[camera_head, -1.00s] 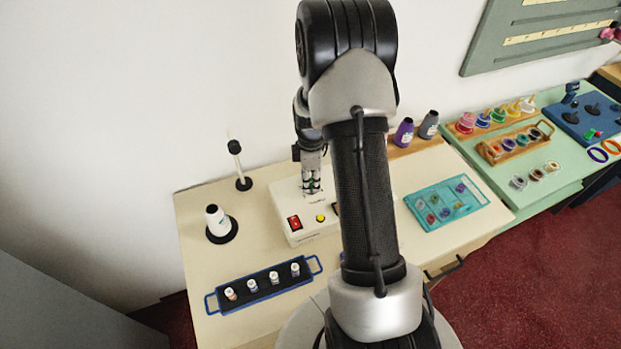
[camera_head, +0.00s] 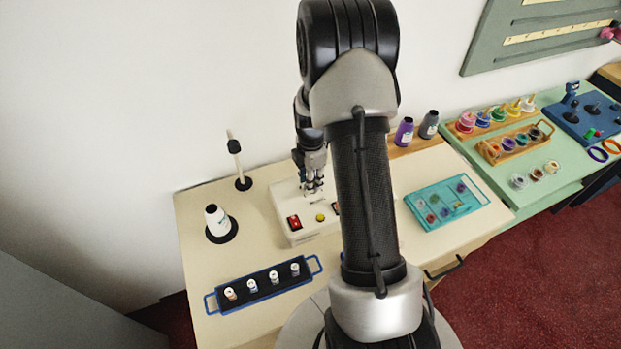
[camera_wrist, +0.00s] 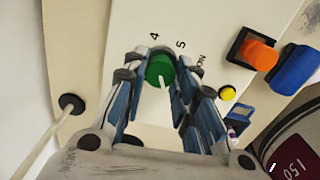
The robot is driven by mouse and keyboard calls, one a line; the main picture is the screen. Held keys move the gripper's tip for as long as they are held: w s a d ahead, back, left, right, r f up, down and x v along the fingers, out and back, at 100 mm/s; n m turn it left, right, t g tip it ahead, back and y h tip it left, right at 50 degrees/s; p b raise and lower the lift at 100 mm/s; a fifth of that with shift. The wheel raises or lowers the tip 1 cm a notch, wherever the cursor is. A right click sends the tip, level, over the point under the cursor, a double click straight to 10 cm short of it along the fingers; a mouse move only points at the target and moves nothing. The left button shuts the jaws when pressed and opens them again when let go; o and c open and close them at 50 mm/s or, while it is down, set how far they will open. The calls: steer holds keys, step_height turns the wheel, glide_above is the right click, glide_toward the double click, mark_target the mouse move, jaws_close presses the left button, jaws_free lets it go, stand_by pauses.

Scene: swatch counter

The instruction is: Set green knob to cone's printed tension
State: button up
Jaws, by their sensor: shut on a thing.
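The green knob (camera_wrist: 160,68) sits on the white box (camera_head: 299,230), and printed numbers 4 and 5 show beside it in the wrist view. A pale pointer line on the knob points toward the bottom of that view. My gripper (camera_wrist: 161,76) is shut on the knob, one finger on each side. In the head view my gripper (camera_head: 314,187) is at the back of the box, and the knob is hidden there. A white cone (camera_head: 215,221) with a dark tip stands on a black disc at the left; its print is too small to read.
The box carries a red switch (camera_head: 294,222) and a yellow button (camera_head: 320,217). A thin post (camera_head: 236,160) stands behind the cone. A blue-handled rack (camera_head: 238,303) with several small spools lies in front. A teal tray (camera_head: 447,204) is at the right.

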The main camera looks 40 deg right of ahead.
steer(key=o, duration=1.1)
steer(key=shift+c, duration=0.2)
step_height(320, 180, up, 12)
steer(key=shift+s, duration=0.15)
